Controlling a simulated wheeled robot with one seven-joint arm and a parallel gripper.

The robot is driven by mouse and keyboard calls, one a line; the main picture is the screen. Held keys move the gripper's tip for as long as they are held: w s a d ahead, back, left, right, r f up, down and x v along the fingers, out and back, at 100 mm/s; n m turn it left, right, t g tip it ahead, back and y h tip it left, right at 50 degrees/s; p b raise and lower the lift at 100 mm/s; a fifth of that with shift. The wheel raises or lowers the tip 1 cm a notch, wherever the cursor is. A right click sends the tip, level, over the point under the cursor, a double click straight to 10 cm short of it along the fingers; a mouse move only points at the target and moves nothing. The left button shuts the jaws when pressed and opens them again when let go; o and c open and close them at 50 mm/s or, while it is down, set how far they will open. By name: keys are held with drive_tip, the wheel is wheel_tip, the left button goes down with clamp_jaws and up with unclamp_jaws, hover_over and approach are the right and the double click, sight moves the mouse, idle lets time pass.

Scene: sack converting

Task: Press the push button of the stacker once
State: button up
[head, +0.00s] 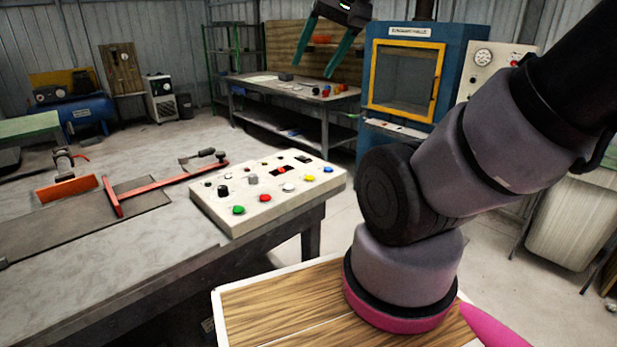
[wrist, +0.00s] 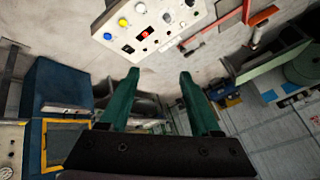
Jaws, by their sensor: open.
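A cream control panel (head: 308,189) sits on the right end of the grey bench. I cannot read any labels, so I cannot tell which button is the stacker's. My gripper (head: 314,67) is open and empty, high up and apart from the panel. In the wrist view, the gripper (wrist: 160,75) has its green fingers spread, and part of the panel (wrist: 158,28) shows beyond the fingertips at the top.
A red-handled bar tool (head: 165,187) and an orange-edged piece (head: 67,189) lie on the bench, left of the panel. A blue cabinet with a yellow-framed window (head: 405,75) and a back workbench (head: 285,85) stand behind. The air above the panel looks clear.

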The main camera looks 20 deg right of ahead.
clamp_jaws()
idle(1.8)
